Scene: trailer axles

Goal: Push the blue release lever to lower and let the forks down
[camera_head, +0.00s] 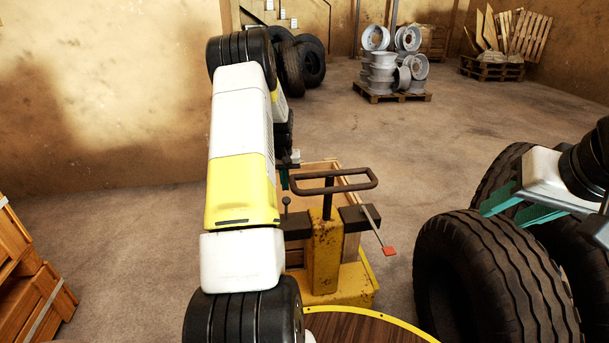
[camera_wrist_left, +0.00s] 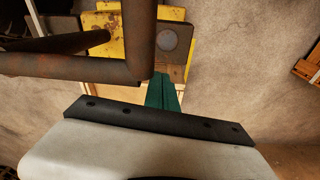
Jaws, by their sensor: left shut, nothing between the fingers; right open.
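The yellow pallet jack (camera_head: 325,258) stands ahead of me with a dark loop handle (camera_head: 330,181) on top. A thin lever with a dark ball knob (camera_head: 286,201) rises on its left side; I cannot make out a blue colour on it. In the left wrist view a round grey-blue knob (camera_wrist_left: 167,40) shows over a dark plate. My left gripper (camera_head: 285,182) is shut and empty, partly hidden behind my arm, just above and beyond the knob. Its teal fingers (camera_wrist_left: 163,93) point toward the jack beside the handle bar. My right gripper (camera_head: 503,213) is open and empty over the big tyres. The forks are hidden.
A red-tipped lever (camera_head: 389,251) sticks out on the jack's right. Large tyres (camera_head: 490,275) stand at right. Wooden crates (camera_head: 35,300) are at left. Wheel rims (camera_head: 382,70) on a pallet are far back. The middle floor is clear.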

